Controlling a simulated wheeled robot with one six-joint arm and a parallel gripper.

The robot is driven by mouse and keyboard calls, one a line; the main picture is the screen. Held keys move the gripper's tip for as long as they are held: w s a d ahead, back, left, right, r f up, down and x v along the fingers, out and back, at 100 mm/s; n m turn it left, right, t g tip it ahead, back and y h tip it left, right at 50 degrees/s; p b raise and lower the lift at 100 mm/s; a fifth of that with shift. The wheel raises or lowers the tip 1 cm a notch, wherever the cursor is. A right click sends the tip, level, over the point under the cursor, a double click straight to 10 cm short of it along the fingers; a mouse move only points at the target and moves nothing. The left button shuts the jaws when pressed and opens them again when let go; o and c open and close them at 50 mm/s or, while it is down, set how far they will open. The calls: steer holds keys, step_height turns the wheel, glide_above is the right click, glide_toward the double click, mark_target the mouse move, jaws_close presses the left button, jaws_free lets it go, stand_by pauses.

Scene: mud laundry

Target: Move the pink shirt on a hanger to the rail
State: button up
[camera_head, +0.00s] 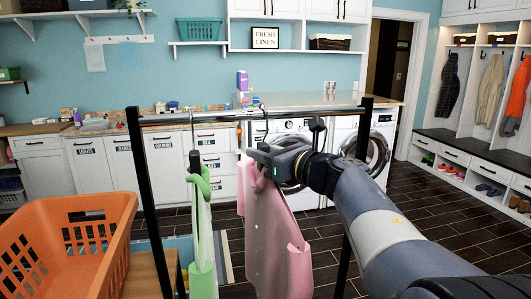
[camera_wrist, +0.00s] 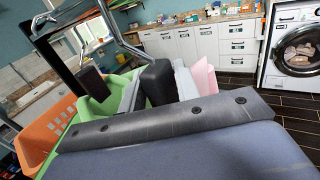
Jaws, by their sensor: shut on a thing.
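The pink shirt (camera_head: 275,245) hangs below my gripper (camera_head: 260,154) in the camera_head view. A small part of the pink shirt (camera_wrist: 204,78) shows in the wrist view. My gripper is shut on the shirt's hanger, near its top. The hanger's hook (camera_head: 264,112) is up at the height of the metal rail (camera_head: 220,116); I cannot tell whether it rests on the rail.
A green garment (camera_head: 201,245) hangs on the rail to the left. An orange basket (camera_head: 70,250) stands at the front left. Black rack posts (camera_head: 150,200) hold the rail. Washing machines (camera_head: 300,150) and white cabinets (camera_head: 100,175) stand behind. Dark floor is free at the right.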

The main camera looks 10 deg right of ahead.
stand_by(0.4)
steer(key=o, duration=1.2)
steer(key=shift+f, duration=0.1)
steer(key=shift+s+d, duration=0.1)
steer(key=shift+s, duration=0.05)
steer(key=b+v, duration=0.2)
steer(key=v, duration=0.8)
steer(key=shift+s+d, duration=0.15)
steer(key=shift+s, duration=0.1)
steer(key=shift+w, duration=0.1)
steer(key=p+x, duration=0.1)
steer(key=x, duration=0.2)
steer(key=p+x, duration=0.1)
steer(key=x, duration=0.3)
steer(key=r+p+x, duration=0.1)
steer(key=x, duration=0.2)
steer(key=shift+w, duration=0.3)
steer(key=shift+a+r, duration=0.1)
steer(key=shift+a, duration=0.15)
